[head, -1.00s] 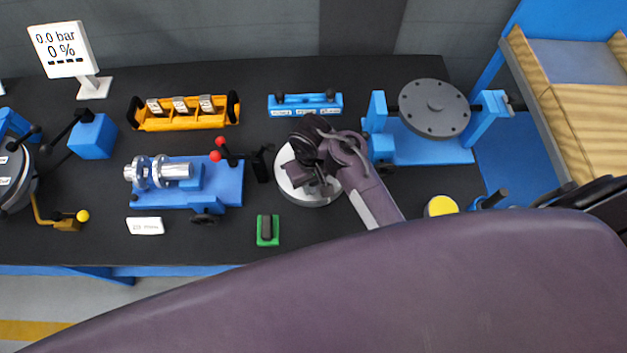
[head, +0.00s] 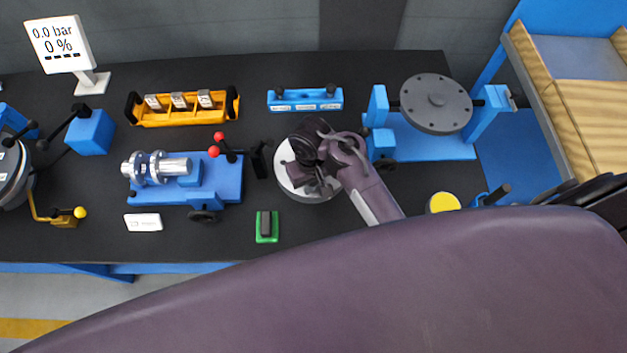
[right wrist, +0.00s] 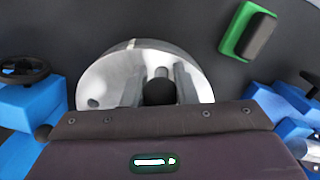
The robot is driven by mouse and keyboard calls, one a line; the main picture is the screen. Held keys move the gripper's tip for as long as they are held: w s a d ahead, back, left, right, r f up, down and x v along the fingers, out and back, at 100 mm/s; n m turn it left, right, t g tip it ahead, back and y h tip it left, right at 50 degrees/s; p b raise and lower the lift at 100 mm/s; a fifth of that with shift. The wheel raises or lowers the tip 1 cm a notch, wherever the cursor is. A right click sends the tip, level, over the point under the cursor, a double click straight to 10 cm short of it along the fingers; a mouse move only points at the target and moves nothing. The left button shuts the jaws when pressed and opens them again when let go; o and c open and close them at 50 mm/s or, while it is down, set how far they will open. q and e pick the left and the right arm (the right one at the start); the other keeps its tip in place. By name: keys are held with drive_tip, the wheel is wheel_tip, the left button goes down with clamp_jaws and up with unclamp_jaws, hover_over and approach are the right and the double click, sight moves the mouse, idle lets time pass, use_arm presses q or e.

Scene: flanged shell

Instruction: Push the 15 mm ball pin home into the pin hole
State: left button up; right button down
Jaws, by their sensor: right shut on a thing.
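The silver round flanged disc (head: 290,178) lies on the black bench, partly hidden under my right gripper (head: 318,188). In the right wrist view the disc (right wrist: 104,72) fills the middle, with a small dark hole (right wrist: 93,103) near its left edge. My right gripper (right wrist: 160,88) is shut on the ball pin, whose black round knob (right wrist: 159,92) shows between the two grey fingers. The pin's tip and the hole it may be in are hidden, so I cannot tell how deep it sits. My left gripper is not in view.
A blue fixture (head: 222,182) with red-knobbed levers stands left of the disc. A green block (head: 267,227) lies in front. A blue rack (head: 305,99) is behind, and a blue stand with a grey wheel (head: 436,103) is at right. A yellow-topped cylinder (head: 443,203) stands front right.

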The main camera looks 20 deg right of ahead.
drive_tip(key=shift+f, duration=0.15)
drive_tip(key=shift+r+p, duration=0.9)
drive_tip(key=shift+p, duration=0.1)
drive_tip(key=shift+r, duration=0.65)
drive_tip(key=shift+f+b, duration=0.75)
drive_tip(key=shift+f, duration=0.75)
idle(0.7)
drive_tip(key=c, duration=1.1)
unclamp_jaws()
